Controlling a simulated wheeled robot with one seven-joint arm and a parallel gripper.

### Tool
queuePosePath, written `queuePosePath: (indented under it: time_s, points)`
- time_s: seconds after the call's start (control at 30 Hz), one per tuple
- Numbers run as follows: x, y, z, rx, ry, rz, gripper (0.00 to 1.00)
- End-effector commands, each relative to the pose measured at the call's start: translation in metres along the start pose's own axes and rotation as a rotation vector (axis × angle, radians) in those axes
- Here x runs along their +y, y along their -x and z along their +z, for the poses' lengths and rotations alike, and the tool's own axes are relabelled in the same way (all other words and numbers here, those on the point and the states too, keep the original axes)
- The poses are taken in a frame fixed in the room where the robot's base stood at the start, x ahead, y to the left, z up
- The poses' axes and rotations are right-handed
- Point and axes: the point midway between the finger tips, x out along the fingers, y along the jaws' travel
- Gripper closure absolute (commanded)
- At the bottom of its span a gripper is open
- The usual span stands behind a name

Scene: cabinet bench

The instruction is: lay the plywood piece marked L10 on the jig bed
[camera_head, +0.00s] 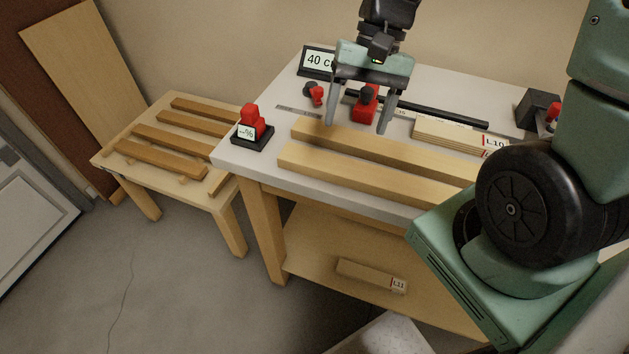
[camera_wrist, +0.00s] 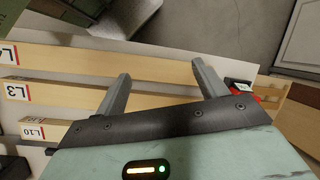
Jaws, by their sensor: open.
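The pale plywood piece marked L10 (camera_head: 447,133) lies on the white bench top towards the right, its label at the right end. In the wrist view the L10 label (camera_wrist: 32,131) shows at lower left, and my gripper's body hides much of that piece. My gripper (camera_head: 356,127) is open and empty, above the bench left of L10, near the left part of the back long board. In the wrist view its fingers (camera_wrist: 160,70) are apart with nothing between them. A black rail (camera_head: 440,112) with a red block (camera_head: 364,106) lies behind; I cannot tell which part is the jig bed.
Two long boards (camera_head: 350,165) lie along the front; one is marked L3 (camera_wrist: 18,91). A 40 cm display (camera_head: 318,62) and a red-topped moisture-type meter (camera_head: 252,130) stand left. A slatted table (camera_head: 165,140) is at left. A piece marked L11 (camera_head: 370,275) lies on the lower shelf.

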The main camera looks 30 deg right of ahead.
Motion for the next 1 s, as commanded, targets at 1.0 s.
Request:
queuePosePath:
  time_s: [1.0]
  points:
    - [-0.073,-0.045,0.159,0.151,1.163,0.297,0.29]
